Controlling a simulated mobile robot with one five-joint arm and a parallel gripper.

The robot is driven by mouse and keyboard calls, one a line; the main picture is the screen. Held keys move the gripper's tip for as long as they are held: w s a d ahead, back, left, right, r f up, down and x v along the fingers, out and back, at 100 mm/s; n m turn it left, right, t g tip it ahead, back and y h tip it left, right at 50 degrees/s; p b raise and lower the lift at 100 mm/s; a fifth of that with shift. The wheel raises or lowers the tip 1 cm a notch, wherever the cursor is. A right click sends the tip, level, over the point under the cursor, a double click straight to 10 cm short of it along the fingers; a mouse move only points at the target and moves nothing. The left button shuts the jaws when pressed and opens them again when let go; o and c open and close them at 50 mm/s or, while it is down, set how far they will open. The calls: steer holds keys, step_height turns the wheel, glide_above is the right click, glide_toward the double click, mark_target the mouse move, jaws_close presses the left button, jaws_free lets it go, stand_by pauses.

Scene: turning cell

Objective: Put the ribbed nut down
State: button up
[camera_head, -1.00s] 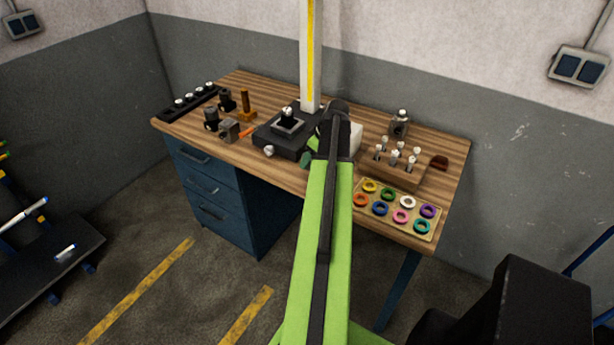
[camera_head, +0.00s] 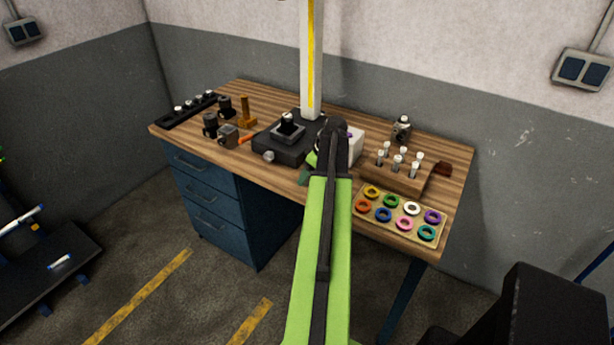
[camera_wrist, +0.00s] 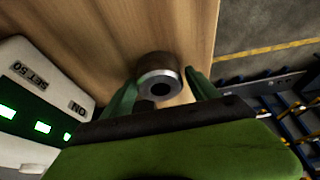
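A grey metal ring-shaped part with a dark round hole, taken as the ribbed nut (camera_wrist: 147,66), shows in the wrist view between the green fingertips of my gripper (camera_wrist: 161,82). In the head view my arm reaches over the bench's front middle, and the arm hides the nut.
A white device with green displays (camera_wrist: 48,85) stands close to the left in the wrist view. A black-based stand with a pale column (camera_head: 311,75) is left of my arm. A tray of coloured rings (camera_head: 398,235) and a wooden vial rack (camera_head: 400,175) lie right.

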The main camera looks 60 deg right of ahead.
steer(key=shift+o, duration=0.6)
steer(key=shift+r, duration=0.2)
steer(key=p+v, duration=1.1)
steer(key=v, duration=0.1)
